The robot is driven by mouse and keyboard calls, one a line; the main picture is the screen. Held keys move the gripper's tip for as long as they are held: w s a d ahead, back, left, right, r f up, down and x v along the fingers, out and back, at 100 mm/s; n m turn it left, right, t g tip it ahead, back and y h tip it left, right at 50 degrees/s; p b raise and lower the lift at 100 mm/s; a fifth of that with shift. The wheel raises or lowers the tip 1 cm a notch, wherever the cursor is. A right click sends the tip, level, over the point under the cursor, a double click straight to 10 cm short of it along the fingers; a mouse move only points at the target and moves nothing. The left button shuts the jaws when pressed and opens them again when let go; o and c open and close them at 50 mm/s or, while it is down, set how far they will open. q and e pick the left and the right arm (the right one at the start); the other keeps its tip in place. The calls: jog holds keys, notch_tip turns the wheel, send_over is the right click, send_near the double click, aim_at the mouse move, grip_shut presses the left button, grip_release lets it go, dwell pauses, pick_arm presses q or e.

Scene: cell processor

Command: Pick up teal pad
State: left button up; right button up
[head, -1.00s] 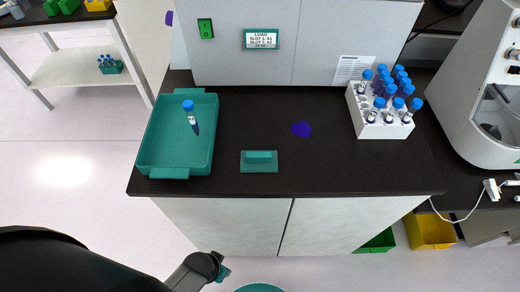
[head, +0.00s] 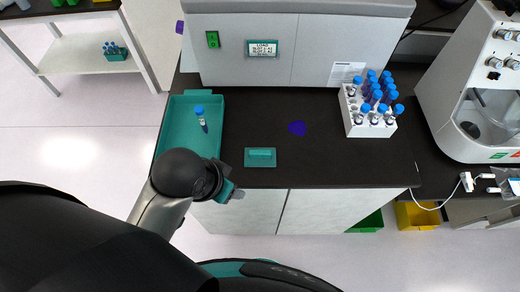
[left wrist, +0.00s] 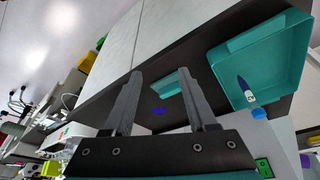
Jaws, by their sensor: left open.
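The teal pad (head: 260,158), a flat block with a raised grip on top, lies near the front edge of the dark counter. It also shows in the left wrist view (left wrist: 167,86), lying between the fingers but beyond them. My left gripper (head: 238,194) is just in front of the counter edge, left of and nearer than the pad, and not touching it. In the left wrist view, my left gripper (left wrist: 160,76) is open and empty, its fingers spread apart. In the head view its fingers are mostly hidden behind the wrist. My right gripper is not in view.
A teal tray (head: 172,135) holding a blue-capped tube (head: 201,118) stands left of the pad, partly behind my left wrist. A purple patch (head: 297,128) lies right of the pad. A white rack (head: 352,125) of several blue-capped tubes stands farther right. Counter between is clear.

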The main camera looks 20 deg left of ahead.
pick_arm(q)
jog(key=w+d+r+m+g+h, duration=0.2)
jog(key=w+d+m, duration=0.5)
jog(key=w+d, duration=0.15)
jog(key=w+a+r+m+g+y, duration=0.2)
jog(key=w+a+r+m+y, duration=0.15)
jog(key=w+a+m, duration=0.35)
jog(key=n, duration=0.2)
send_over(260, 152)
jog(key=f, duration=0.6)
jog(key=w+f, duration=0.1)
jog(key=f, duration=0.2)
jog(key=shift+d+b, duration=0.2)
jog(key=shift+b, duration=0.1)
jog(key=f, duration=0.2)
jog(key=s+f, duration=0.1)
jog(key=f, duration=0.1)
jog(key=shift+a, duration=0.2)
jog(key=shift+f, duration=0.6)
jog(key=shift+c, duration=0.2)
grip_shut()
